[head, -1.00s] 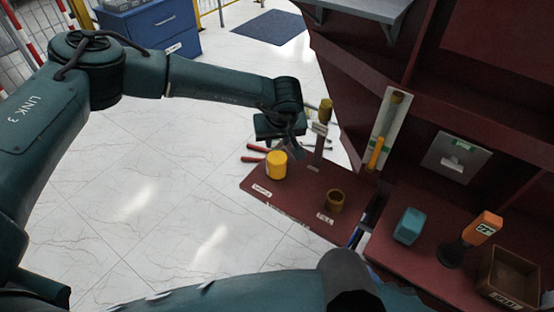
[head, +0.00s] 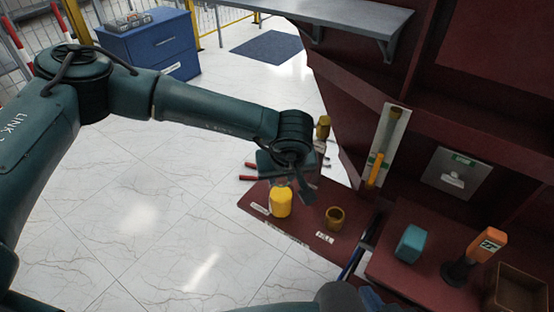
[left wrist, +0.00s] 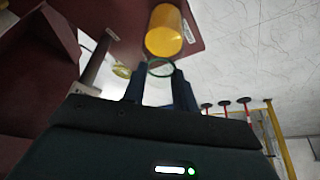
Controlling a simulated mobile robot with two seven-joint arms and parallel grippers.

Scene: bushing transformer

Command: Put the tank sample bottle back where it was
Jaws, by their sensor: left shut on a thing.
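The tank sample bottle appears as a yellow cylinder (head: 280,202) at the left part of the small dark red shelf (head: 300,211). In the left wrist view the yellow body (left wrist: 164,32) lies just beyond my fingertips. A clear, green-tinted ring (left wrist: 161,67), seemingly the bottle's top, sits between the fingers. My left gripper (head: 304,192) is shut on the bottle; its fingers also show in the left wrist view (left wrist: 161,76). I cannot tell whether the bottle's base touches the shelf. My right gripper is not visible.
A brown open cup (head: 335,217) stands right of the bottle. A yellow-brown cap (head: 323,127) is behind my gripper. A teal block (head: 410,243), an orange device (head: 487,243) and a brown box (head: 515,289) lie further right.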

